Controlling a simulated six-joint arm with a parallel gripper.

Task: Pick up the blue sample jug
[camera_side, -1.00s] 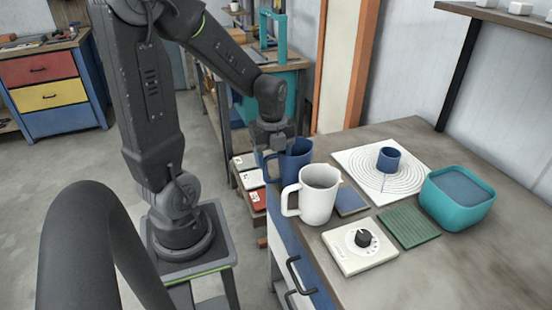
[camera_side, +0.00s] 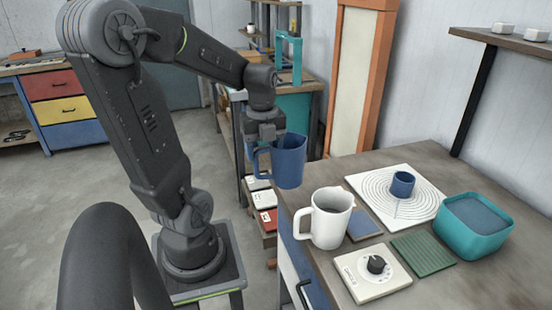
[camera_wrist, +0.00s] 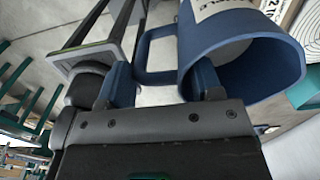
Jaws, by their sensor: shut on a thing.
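The blue sample jug (camera_side: 290,162) hangs in the air from my gripper (camera_side: 265,142), above and behind the white jug, clear of the table. It is roughly upright in the side view, with its handle on the left. The exact contact is partly hidden.
A white jug (camera_side: 327,220) stands near the table's left edge. Close by are a dial box (camera_side: 362,280), a green ribbed mat (camera_side: 422,254), a blue tile (camera_side: 362,226), a ringed white board (camera_side: 425,212) with a small blue cup (camera_side: 402,184), and a teal tub (camera_side: 474,228).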

